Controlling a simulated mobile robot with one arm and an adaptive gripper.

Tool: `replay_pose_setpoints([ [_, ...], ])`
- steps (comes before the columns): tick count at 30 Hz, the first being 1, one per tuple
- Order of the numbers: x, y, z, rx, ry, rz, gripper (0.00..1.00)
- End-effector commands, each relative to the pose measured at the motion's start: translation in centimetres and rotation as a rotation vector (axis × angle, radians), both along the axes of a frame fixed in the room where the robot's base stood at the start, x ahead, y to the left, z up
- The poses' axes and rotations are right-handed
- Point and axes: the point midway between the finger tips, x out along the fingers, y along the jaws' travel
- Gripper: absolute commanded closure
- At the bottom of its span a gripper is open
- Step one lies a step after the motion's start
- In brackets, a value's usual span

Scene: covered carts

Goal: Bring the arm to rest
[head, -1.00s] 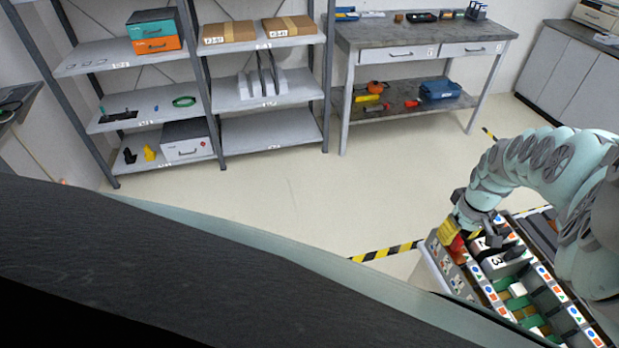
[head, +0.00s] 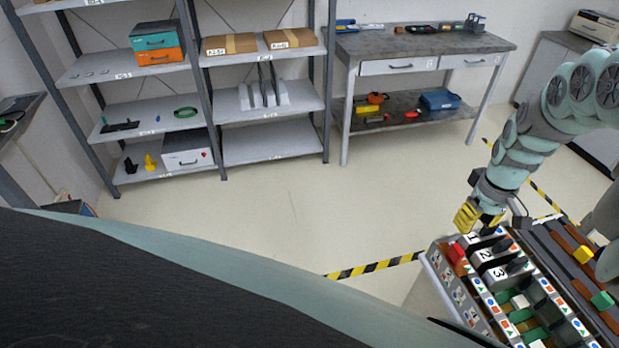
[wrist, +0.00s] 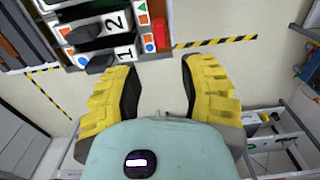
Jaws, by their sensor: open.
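The fingers appear apart from the covers.
A shelf rack (head: 270,110) and a workbench (head: 425,42) with tools stand along the back wall. Bare floor (head: 290,215) lies between them and the cart. Yellow-black tape (head: 375,266) marks the floor by the cart. A yellow block (head: 583,254) and a green block (head: 602,300) are on its right side.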

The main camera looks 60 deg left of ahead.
Motion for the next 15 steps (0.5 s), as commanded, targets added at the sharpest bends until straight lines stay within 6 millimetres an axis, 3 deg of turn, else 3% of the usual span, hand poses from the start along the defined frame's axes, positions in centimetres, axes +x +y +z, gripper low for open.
replay_pose_setpoints([
  [15,0.01,-0.16,0.76,-0.002,0.0,-0.003,0.59],
])
